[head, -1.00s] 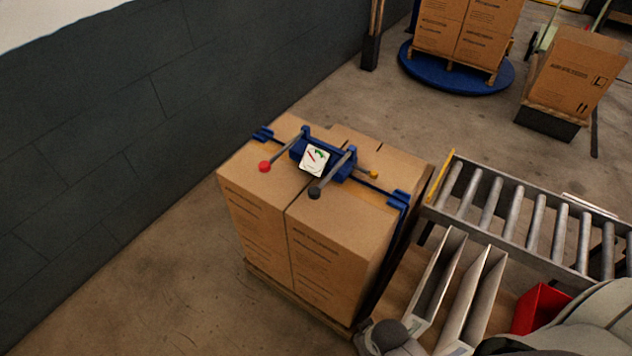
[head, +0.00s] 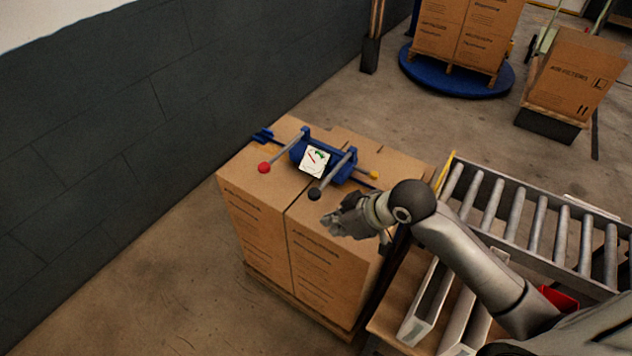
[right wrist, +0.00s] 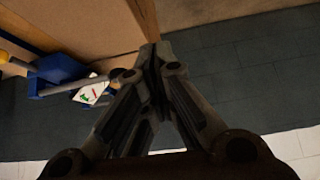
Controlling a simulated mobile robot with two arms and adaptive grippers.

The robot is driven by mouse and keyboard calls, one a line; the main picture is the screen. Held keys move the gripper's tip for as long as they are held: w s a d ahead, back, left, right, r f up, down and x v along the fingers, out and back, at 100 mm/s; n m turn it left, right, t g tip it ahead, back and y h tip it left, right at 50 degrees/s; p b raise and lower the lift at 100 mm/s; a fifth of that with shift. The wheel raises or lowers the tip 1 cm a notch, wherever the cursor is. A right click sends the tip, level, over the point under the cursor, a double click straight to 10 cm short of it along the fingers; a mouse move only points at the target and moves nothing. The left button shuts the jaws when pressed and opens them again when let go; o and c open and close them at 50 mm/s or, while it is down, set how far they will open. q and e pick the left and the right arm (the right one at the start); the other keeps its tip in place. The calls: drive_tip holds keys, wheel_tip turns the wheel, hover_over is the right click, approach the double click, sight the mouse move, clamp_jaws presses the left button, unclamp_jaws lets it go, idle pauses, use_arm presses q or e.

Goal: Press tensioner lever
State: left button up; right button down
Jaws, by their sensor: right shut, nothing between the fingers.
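A blue strapping tool (head: 332,160) with a white dial (head: 314,161) sits on top of the boxes (head: 345,225). One grey lever ends in a red knob (head: 264,167), another in a black knob (head: 314,194); a smaller yellow knob (head: 374,175) is at its right. Which lever is the tensioner is not clear. My right gripper (head: 331,222) is shut and empty, in front of and below the black knob in the picture, apart from it. In the right wrist view, the gripper (right wrist: 154,52) points past the tool (right wrist: 58,76), which is at left. My left gripper is not in view.
A roller conveyor (head: 530,220) runs to the right of the boxes. A grey block wall (head: 130,120) stands at the left. Other boxes on a blue turntable (head: 445,80) are far back. Bare floor (head: 150,270) lies front left.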

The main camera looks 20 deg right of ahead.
drive_tip(key=w+d+r+t+y, duration=0.1)
drive_tip(key=w+d+r, duration=0.3)
drive_tip(key=w+r, duration=0.4)
drive_tip(key=shift+w+d+r+n, duration=0.25)
drive_tip(key=shift+d+r+n, duration=0.1)
drive_tip(key=shift+r, duration=0.25)
drive_tip(key=p, duration=0.2)
hover_over(316, 192)
wheel_tip(316, 192, down, 7)
drive_tip(key=shift+r, duration=0.1)
wheel_tip(316, 192, down, 3)
drive_tip(key=shift+r, duration=0.15)
drive_tip(key=shift+f, duration=0.75)
drive_tip(key=shift+f, duration=0.1)
